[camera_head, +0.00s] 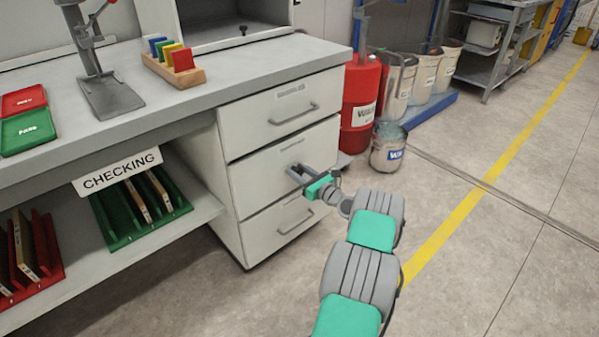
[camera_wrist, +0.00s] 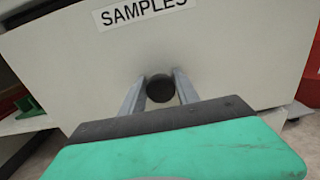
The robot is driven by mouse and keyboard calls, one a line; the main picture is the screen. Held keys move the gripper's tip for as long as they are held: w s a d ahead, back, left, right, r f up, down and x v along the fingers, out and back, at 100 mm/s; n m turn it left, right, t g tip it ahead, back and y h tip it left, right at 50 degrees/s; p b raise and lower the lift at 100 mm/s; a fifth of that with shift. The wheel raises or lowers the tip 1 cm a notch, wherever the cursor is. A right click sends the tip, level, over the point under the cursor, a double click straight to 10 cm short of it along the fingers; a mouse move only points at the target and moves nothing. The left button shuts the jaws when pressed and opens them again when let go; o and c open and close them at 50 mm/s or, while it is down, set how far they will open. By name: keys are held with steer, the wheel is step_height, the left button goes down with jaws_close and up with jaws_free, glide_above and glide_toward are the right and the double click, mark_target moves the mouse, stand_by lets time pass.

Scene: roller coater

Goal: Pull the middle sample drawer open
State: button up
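The middle drawer (camera_head: 258,184) is a pale front in the bench's stack of drawers, and it looks flush with the fronts above and below. In the wrist view the drawer front (camera_wrist: 235,50) fills the picture, with a "SAMPLES" label (camera_wrist: 143,11) near its top. My gripper (camera_head: 299,171) is at the middle drawer front. In the wrist view its two grey fingers stand apart on either side of a dark round knob-like part (camera_wrist: 160,88). A thin gap seems to show beside it, so the fingers look open around it. Contact with the drawer front is hard to judge.
The upper drawer (camera_head: 262,112) and lower drawer (camera_head: 262,229) have bar handles. A red waste drum (camera_head: 358,95) and a metal bucket (camera_head: 388,152) stand right of the bench. A "CHECKING" shelf (camera_head: 185,222) is at left. The floor in front of the drawers is clear.

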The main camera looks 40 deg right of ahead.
jaws_close()
stand_by(0.9)
